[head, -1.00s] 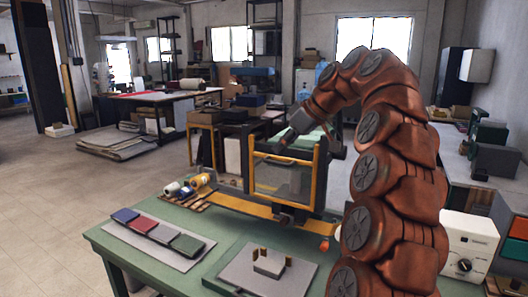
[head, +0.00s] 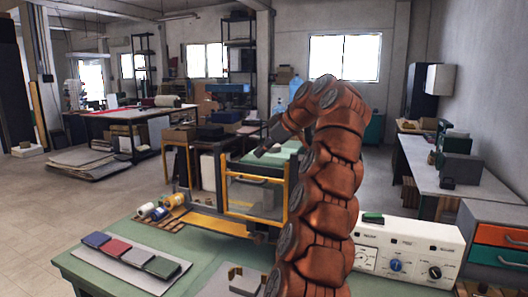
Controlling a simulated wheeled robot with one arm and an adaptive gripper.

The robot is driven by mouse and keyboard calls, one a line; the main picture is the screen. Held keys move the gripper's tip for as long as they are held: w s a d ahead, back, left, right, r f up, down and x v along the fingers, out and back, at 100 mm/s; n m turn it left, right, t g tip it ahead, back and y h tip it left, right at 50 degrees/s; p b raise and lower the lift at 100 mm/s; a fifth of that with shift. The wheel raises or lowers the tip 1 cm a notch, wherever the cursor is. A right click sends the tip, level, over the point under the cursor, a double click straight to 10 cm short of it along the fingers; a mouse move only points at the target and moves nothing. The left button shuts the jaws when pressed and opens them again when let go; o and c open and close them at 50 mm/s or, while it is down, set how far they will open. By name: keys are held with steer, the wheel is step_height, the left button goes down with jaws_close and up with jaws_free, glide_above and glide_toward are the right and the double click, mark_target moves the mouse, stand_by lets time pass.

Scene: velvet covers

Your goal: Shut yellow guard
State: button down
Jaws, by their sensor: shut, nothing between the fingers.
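The yellow guard (head: 256,179) is a yellow-edged frame with a see-through panel. It stands upright on a dark machine at the back of the green table, with a yellow strip (head: 205,222) running left from its base. My gripper (head: 260,152) is dark, small in the picture and shut on nothing. It appears just above the guard's upper bar, coming from the right. I cannot tell whether it touches the guard. My arm hides what lies right of the guard.
Several rolls (head: 160,212) lie left of the machine. A white control box (head: 425,248) with knobs stands at the right.

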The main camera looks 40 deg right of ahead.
mark_target(243, 180)
steer(key=shift+w+a+f, duration=0.15)
steer(key=shift+w+f, duration=0.65)
steer(key=shift+f, duration=0.65)
steer(key=shift+w+a+f, duration=0.2)
steer(key=shift+w+f, duration=0.6)
steer(key=shift+f, duration=0.6)
steer(key=shift+w+a+f, duration=0.15)
steer(key=shift+w+f, duration=0.65)
steer(key=shift+f, duration=0.65)
steer(key=shift+f, duration=0.15)
step_height(243, 180, down, 18)
steer(key=b, duration=1.4)
steer(key=shift+r+b, duration=0.25)
steer(key=shift+b, duration=0.15)
steer(key=shift+s+f, duration=0.1)
steer(key=shift+f, duration=0.05)
